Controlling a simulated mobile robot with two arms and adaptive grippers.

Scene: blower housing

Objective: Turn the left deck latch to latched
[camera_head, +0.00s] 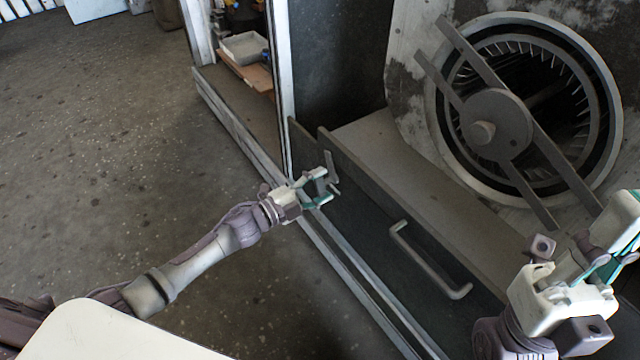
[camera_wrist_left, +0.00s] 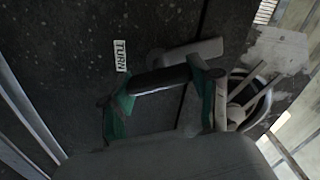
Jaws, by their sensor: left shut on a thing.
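The left deck latch (camera_head: 331,166) is a small grey bar on the dark front panel of the housing's deck, near its left end. In the left wrist view the latch (camera_wrist_left: 186,54) shows as a pale grey bar beside a dark round part, close to a white TURN label (camera_wrist_left: 121,56). My left gripper (camera_head: 322,190) is at the latch, shut on it; its green fingers (camera_wrist_left: 160,96) stand either side of the dark part. The fingers partly hide the latch, so its exact turn is unclear. My right gripper (camera_head: 592,268) is at the lower right, away from the latch; its jaw state is unclear.
A grey bar handle (camera_head: 430,260) sticks out of the front panel, right of the latch. The round blower opening (camera_head: 525,110) with crossed bars stands behind. An upright frame post (camera_head: 283,90) rises left of the latch. The floor (camera_head: 110,150) at left is clear.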

